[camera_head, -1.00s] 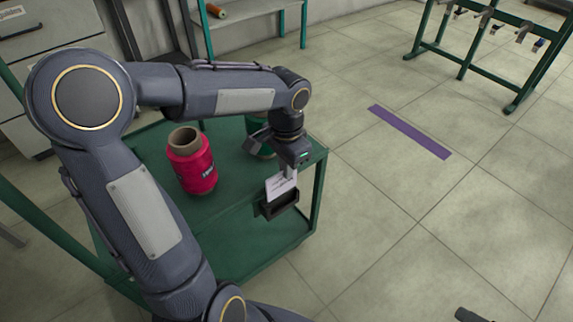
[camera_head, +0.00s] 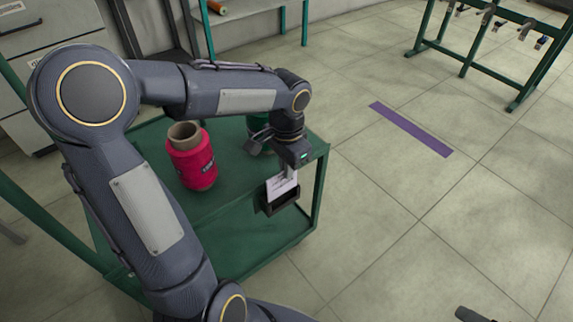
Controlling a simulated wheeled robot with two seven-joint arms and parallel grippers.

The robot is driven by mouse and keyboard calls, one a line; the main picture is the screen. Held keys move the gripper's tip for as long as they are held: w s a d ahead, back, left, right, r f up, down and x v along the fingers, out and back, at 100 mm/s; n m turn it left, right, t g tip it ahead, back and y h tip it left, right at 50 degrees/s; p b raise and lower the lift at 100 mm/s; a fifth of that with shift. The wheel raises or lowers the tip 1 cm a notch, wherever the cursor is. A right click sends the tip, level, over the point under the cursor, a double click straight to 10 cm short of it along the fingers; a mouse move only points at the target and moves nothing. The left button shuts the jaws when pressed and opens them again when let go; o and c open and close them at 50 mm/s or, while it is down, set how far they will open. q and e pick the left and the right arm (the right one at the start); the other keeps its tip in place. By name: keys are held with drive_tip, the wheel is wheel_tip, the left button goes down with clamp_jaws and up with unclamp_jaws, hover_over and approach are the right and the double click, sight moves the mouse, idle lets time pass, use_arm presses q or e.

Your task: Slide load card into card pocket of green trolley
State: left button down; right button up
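The white load card (camera_head: 281,187) stands upright at the dark card pocket (camera_head: 284,204) on the near right side of the green trolley (camera_head: 228,205). Its lower edge is hidden behind the pocket's front wall, so it appears to be partly inside; how deep I cannot tell. My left gripper (camera_head: 289,173) is above the pocket, with its fingers at the card's top edge, and looks shut on the card. A dark part at the bottom edge (camera_head: 474,314) may belong to my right gripper; its fingers cannot be made out.
A red thread cone (camera_head: 192,160) stands on the trolley's top, left of my gripper. A green rack (camera_head: 470,50) stands at the back right. The floor with a purple strip (camera_head: 410,130) is clear.

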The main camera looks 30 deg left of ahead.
sight(287, 191)
use_arm(q)
drive_tip(key=shift+f+b, duration=1.3)
drive_tip(key=shift+f, duration=0.85)
drive_tip(key=shift+f, duration=0.1)
drive_tip(key=shift+f, duration=0.3)
drive_tip(key=c, duration=1.5)
unclamp_jaws()
drive_tip(key=shift+c, duration=0.2)
drive_tip(key=shift+r, duration=0.1)
